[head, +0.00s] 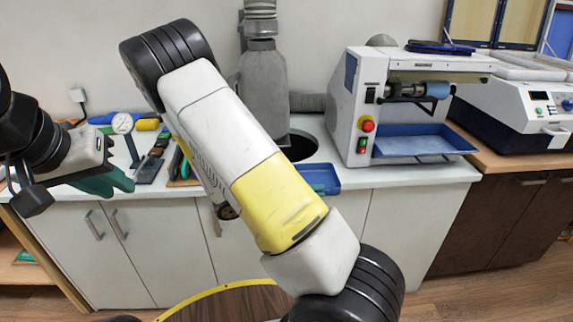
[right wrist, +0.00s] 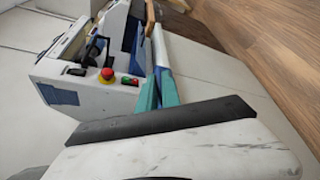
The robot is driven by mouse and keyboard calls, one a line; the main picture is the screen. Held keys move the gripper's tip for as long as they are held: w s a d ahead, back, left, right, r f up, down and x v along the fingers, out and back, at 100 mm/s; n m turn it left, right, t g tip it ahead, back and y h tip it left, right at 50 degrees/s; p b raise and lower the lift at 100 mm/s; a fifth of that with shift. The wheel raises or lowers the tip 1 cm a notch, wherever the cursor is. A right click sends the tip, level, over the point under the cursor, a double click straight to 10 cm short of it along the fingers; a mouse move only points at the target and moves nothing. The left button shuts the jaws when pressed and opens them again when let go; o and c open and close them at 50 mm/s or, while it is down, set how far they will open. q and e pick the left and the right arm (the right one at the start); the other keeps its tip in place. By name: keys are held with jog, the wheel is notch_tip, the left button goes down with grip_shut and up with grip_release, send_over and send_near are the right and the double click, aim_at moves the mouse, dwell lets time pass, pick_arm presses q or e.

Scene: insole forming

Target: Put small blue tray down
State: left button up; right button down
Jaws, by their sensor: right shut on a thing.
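The small blue tray (head: 319,179) shows in the head view at the front edge of the white counter, to the right of my right arm, which hides part of it. In the right wrist view, my right gripper (right wrist: 158,92) has its teal fingers closed on a thin blue edge, which appears to be the tray's (right wrist: 162,52). In the head view the right gripper is hidden behind my arm. I cannot tell whether the tray touches the counter. My left gripper (head: 108,182) is at the left, in front of the counter edge, away from the tray; its opening is unclear.
A white machine (head: 362,115) with a larger blue tray (head: 412,142) stands right of the small tray. A dark round opening (head: 299,146) lies behind it. Tools and a gauge (head: 122,123) lie on the left of the counter (head: 385,172). Another machine (head: 530,103) stands far right.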

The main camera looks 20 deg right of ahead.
aim_at(317, 175)
jog(key=w+d, duration=0.2)
jog(key=w, duration=0.2)
jog(key=w+d+f, duration=0.1)
jog(key=w+d, duration=0.2)
jog(key=w, duration=0.1)
jog(key=w+d, duration=0.3)
jog(key=w, duration=0.2)
jog(key=shift+d+f, duration=0.2)
jog(key=shift+d, duration=0.05)
jog(key=shift+f, duration=1.75)
jog(key=c, duration=1.5)
grip_release()
jog(key=shift+f, duration=0.1)
jog(key=shift+c, duration=0.2)
jog(key=shift+a, duration=0.1)
